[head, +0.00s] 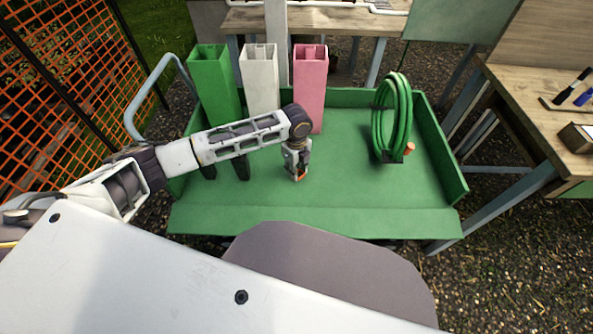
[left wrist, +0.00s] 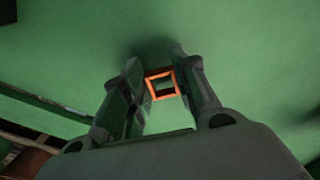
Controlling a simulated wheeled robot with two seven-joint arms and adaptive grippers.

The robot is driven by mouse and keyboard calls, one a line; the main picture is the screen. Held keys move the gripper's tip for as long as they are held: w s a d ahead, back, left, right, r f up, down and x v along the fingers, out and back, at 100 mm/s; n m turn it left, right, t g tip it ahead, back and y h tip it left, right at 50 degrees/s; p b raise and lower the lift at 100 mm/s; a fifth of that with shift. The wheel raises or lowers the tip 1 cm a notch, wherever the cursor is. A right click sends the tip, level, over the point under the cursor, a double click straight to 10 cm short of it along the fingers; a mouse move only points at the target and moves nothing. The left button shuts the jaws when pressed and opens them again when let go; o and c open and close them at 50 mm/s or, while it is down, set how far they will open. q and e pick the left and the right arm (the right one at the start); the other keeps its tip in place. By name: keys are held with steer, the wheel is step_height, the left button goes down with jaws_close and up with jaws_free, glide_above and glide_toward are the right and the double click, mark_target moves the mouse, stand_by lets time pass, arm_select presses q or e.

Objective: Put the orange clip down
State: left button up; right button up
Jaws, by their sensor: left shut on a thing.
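The orange clip is a small square frame with an open middle. In the left wrist view the clip (left wrist: 151,86) sits between the fingertips of my left gripper (left wrist: 155,84), which is shut on it. In the head view my left gripper (head: 298,176) points down over the green cart bed, and a bit of the orange clip (head: 299,178) shows at its tips. The clip is close to the green surface (head: 350,185); I cannot tell whether it touches. My right gripper is not in view.
Green (head: 213,80), white (head: 260,80) and pink (head: 310,85) upright channels stand at the back left of the cart. A coiled green hose (head: 393,115) stands at the right, beside a small orange piece (head: 409,148). The bed's middle and front right are clear.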

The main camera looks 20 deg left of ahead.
arm_select(q)
steer(key=shift+f, duration=0.4)
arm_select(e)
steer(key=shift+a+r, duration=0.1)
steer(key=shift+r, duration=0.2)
arm_select(q)
steer(key=shift+f, duration=0.1)
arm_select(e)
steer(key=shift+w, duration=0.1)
arm_select(q)
steer(key=o, duration=0.7)
steer(key=shift+c, duration=0.2)
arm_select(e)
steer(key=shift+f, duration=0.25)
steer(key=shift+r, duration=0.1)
arm_select(q)
steer(key=shift+r, duration=0.6)
step_height(320, 180, up, 11)
steer(key=p, duration=0.2)
steer(key=shift+p, duration=0.35)
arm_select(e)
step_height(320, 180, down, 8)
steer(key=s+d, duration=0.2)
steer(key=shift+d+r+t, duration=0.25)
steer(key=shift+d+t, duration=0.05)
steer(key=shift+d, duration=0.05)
